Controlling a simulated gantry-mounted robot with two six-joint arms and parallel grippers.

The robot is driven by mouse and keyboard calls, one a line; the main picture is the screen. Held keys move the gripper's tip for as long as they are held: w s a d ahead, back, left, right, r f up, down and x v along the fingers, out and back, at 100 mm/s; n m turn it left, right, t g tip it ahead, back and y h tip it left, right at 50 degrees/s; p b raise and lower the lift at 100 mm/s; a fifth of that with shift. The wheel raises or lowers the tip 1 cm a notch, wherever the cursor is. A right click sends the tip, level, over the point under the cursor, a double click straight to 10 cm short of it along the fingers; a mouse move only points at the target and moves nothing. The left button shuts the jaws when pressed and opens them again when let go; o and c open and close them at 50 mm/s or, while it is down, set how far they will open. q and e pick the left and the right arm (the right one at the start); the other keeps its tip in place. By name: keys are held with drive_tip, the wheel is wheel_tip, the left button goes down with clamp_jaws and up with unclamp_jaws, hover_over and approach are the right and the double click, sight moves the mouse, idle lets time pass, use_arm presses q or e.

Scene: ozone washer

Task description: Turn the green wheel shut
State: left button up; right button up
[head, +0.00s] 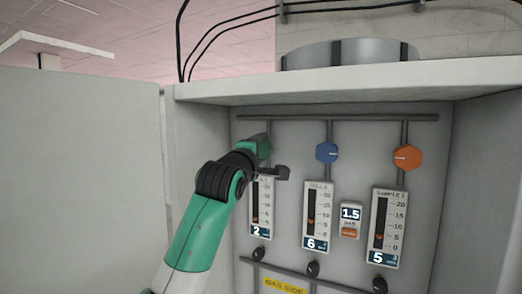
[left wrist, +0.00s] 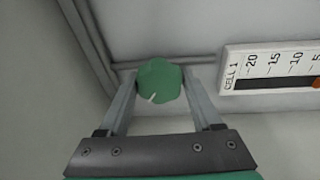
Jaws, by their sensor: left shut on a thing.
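The green wheel (left wrist: 158,80) is a faceted knob with a small white mark, on the grey panel. In the left wrist view it sits between the two fingers of my left gripper (left wrist: 159,88), which is shut on it, one finger on each side. In the head view my left gripper (head: 265,150) is at the upper left of the panel and mostly covers the wheel. The Cell 1 gauge (left wrist: 270,66), right of the wheel in the left wrist view, shows 2 on its display (head: 259,232) in the head view. My right gripper is not in view.
A blue wheel (head: 327,153) and an orange wheel (head: 407,157) are to the right. Below them are gauges reading 6 (head: 318,215) and 5 (head: 388,228), with a 1.5 display (head: 350,213) between. The cabinet's left wall (head: 200,140) stands close to my left arm.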

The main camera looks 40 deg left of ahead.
use_arm(q)
drive_tip(key=n, duration=0.4)
drive_tip(key=shift+g, duration=0.4)
drive_tip(key=shift+n+g, duration=0.3)
drive_tip(key=shift+n, duration=1.5)
drive_tip(key=o, duration=1.4)
drive_tip(key=shift+c, duration=0.2)
